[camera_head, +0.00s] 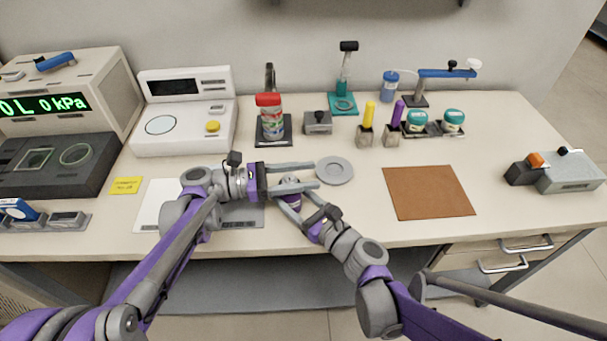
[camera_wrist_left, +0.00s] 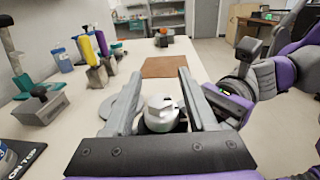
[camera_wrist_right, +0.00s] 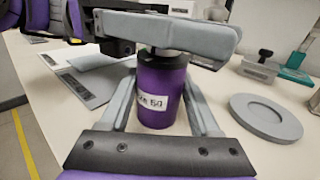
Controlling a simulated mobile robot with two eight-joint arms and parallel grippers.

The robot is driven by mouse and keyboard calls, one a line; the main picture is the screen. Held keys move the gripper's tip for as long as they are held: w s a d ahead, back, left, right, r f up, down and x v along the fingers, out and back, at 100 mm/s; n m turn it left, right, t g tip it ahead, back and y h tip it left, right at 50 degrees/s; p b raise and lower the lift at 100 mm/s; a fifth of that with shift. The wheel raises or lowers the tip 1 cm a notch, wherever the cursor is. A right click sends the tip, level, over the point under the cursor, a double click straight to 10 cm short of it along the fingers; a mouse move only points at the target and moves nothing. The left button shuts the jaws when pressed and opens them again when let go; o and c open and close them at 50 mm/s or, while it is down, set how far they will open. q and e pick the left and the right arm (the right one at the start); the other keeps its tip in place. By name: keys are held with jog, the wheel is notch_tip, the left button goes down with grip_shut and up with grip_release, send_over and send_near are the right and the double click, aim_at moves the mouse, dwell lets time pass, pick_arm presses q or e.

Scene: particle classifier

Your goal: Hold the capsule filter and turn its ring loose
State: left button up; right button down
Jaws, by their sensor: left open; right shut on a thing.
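The capsule filter (camera_head: 291,200) stands near the table's front edge, left of the middle. In the right wrist view its purple body (camera_wrist_right: 160,90) is upright with a white label. My right gripper (camera_wrist_right: 157,112) is shut on this body, one finger on each side. The filter's pale faceted top (camera_wrist_left: 160,112) shows in the left wrist view, between the fingers of my left gripper (camera_wrist_left: 161,76). That gripper is open and level, with visible gaps beside the top. In the head view the left fingers partly hide the filter. I cannot make out the ring separately.
A grey round dish (camera_head: 334,170) lies just right of the grippers. A brown mat (camera_head: 428,192) lies farther right. A flat grey plate (camera_head: 243,215) is under my left arm. Bottles, stands and instruments line the back. The table between dish and mat is clear.

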pick_arm(q)
grip_shut()
jog(key=shift+f+n+t, duration=0.1)
jog(key=shift+n+t, duration=0.2)
jog(key=shift+t, duration=0.2)
jog(key=n+t, duration=0.1)
jog(key=t, duration=0.1)
jog(key=n+t+y, duration=0.1)
jog(key=n+t, duration=0.1)
jog(key=t, duration=0.1)
jog(key=shift+w+a+y, duration=0.1)
jog(key=shift+w+y, duration=0.2)
jog(key=shift+w, duration=0.1)
jog(key=n+t, duration=0.1)
jog(key=n+t+y, duration=0.2)
jog(key=shift+w+a+t, duration=0.15)
jog(key=shift+w+t, duration=0.1)
jog(key=shift+t, duration=0.15)
jog(key=n+t+y, duration=0.2)
jog(key=n+y, duration=0.1)
jog(key=w+a+n+t+y, duration=0.1)
jog(key=t+y, duration=0.1)
jog(key=shift+a+n+y, duration=0.1)
jog(key=shift+n+y, duration=0.2)
